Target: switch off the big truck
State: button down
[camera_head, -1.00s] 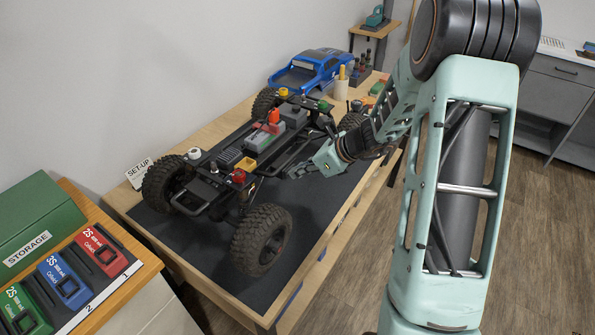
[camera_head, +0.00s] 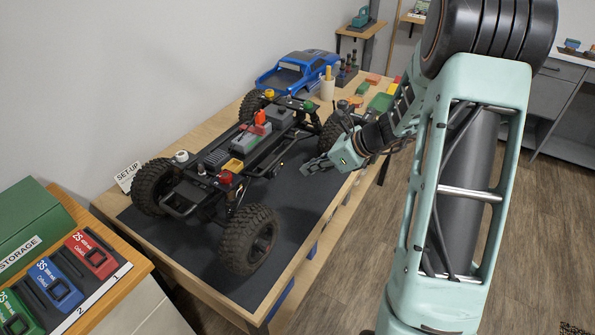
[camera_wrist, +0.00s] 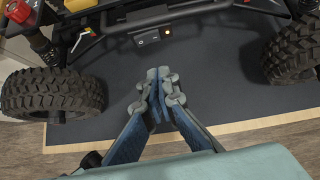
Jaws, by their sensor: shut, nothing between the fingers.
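The big truck is a bare black crawler chassis (camera_head: 226,160) on large tyres, standing on a dark mat on the bench. The light also shows small in the head view (camera_head: 281,164). My gripper (camera_head: 308,168) is beside the truck's near side, over the mat. In the wrist view my gripper (camera_wrist: 158,78) is shut and empty, its tips pointing at the switch box with a gap between.
Truck wheels stand on both sides of my gripper, the left tyre (camera_wrist: 52,95) and right tyre (camera_wrist: 293,52). A blue truck body (camera_head: 296,72) lies at the bench's far end. The dark mat (camera_head: 290,212) is clear in front.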

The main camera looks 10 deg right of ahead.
jog(key=v, duration=0.6)
jog(key=shift+d, duration=0.15)
